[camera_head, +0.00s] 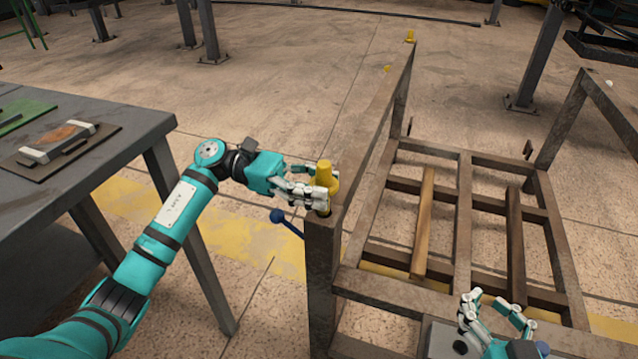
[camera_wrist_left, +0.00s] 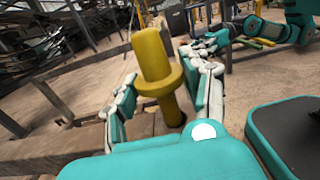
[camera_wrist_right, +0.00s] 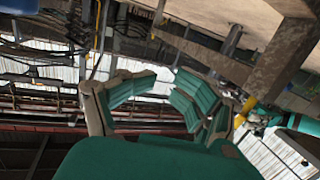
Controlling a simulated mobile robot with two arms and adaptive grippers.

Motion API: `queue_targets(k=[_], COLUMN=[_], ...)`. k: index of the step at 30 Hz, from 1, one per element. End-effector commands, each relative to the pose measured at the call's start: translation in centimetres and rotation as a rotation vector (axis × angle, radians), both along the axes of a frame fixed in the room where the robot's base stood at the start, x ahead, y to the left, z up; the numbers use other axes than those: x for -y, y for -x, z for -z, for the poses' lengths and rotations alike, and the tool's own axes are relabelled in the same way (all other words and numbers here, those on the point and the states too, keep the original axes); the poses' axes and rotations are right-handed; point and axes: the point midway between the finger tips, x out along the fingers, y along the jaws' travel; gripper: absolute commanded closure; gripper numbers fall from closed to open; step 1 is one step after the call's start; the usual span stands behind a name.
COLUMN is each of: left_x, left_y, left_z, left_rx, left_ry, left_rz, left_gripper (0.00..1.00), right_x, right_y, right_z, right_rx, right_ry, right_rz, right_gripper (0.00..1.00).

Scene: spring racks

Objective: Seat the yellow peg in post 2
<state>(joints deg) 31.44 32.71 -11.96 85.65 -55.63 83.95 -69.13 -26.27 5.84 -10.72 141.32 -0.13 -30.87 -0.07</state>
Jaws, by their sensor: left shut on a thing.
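The yellow peg (camera_head: 324,172) stands nearly upright over the top of the near corner post (camera_head: 322,245) of the brown metal rack. My left gripper (camera_head: 322,198) is shut on the peg. In the left wrist view the peg (camera_wrist_left: 153,58) shows its wide collar between the fingers. The collar is clear above the post top, and the lower shank meets a dark hole there. I cannot tell how far the shank is inside. My right gripper (camera_head: 500,305) is open and empty at the lower right; it also shows in the right wrist view (camera_wrist_right: 163,84). No post numbers are readable.
Another yellow peg (camera_head: 410,36) stands on the rack's far post, and a small yellow piece (camera_head: 387,69) shows by the far rail. A grey table (camera_head: 110,165) with a dark board is at left. A blue-knobbed handle (camera_head: 278,216) sticks out below my left gripper.

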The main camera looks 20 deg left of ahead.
Motion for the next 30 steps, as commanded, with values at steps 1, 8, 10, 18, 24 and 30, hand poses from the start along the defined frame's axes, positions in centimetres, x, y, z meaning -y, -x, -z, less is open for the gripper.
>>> queue_targets(k=[1,8,10,18,24,30], left_x=[0.0,0.0,0.0,0.0,0.0,0.0], left_y=[0.0,0.0,0.0,0.0,0.0,0.0], left_z=[-0.1,0.0,0.1,0.2,0.3,0.4], left_rx=[0.003,0.003,0.003,0.003,0.003,0.003], left_ry=[0.002,0.003,0.003,0.003,0.003,0.003], left_rz=[-0.001,0.0,0.0,0.0,0.0,0.0], left_gripper=[1.0,1.0,1.0,1.0,1.0,1.0], right_x=[-0.1,-0.4,-0.5,-0.7,-0.8,-0.9], right_y=[0.1,0.5,0.5,0.4,0.1,0.0], right_z=[0.8,2.1,1.9,0.7,-0.1,-0.7], right_rx=[-0.014,-0.029,-0.018,0.032,0.064,0.094], right_ry=[0.0,-0.003,-0.005,-0.014,-0.02,-0.026], right_rz=[-0.002,-0.011,-0.013,-0.02,-0.022,-0.023], right_gripper=[0.49,0.49,0.49,0.49,0.49,0.49])
